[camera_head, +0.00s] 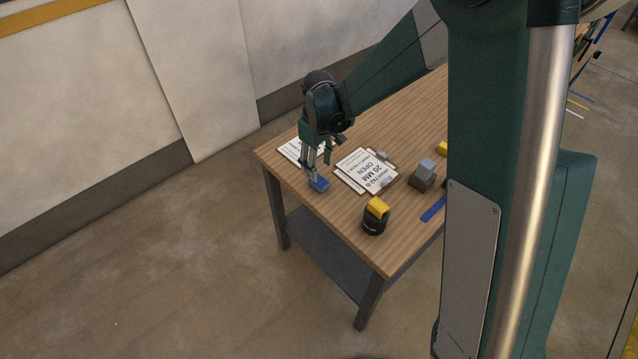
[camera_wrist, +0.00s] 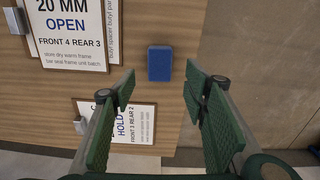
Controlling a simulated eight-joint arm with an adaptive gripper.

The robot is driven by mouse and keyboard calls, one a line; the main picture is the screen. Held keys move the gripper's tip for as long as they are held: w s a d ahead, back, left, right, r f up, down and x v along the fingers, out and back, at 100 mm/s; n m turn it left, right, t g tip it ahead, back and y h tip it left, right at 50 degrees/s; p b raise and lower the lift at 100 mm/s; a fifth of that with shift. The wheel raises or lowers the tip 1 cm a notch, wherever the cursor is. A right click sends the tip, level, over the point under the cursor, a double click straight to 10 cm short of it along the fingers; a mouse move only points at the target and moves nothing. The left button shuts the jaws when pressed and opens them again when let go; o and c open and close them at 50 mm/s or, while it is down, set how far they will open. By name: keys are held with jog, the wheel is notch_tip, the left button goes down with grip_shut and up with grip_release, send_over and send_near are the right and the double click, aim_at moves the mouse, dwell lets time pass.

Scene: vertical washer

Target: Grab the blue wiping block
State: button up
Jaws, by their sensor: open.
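The blue wiping block (camera_head: 319,184) lies on the wooden table near its left front edge. In the wrist view the blue block (camera_wrist: 160,63) sits just beyond the fingertips, roughly centred between the two fingers. My gripper (camera_head: 317,168) is over the table, close to the block and partly in front of it. In the wrist view my gripper (camera_wrist: 163,85) is open, with two green finger pads spread apart and nothing between them. I cannot tell the exact height of the fingertips above the block.
White signs lie near the block, one reading 20 MM OPEN (camera_head: 366,168) and one partly behind my gripper (camera_head: 290,150). A black round holder with a yellow block (camera_head: 377,206) stands to the right. A grey block on a brown base (camera_head: 423,177) and a blue strip (camera_head: 433,209) lie farther right.

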aim_at(319, 180)
jog(key=shift+f, duration=0.1)
jog(key=shift+f, duration=1.2)
jog(key=shift+f, duration=0.1)
jog(key=shift+f+b, duration=0.6)
jog(key=shift+f, duration=1.9)
jog(key=c, duration=1)
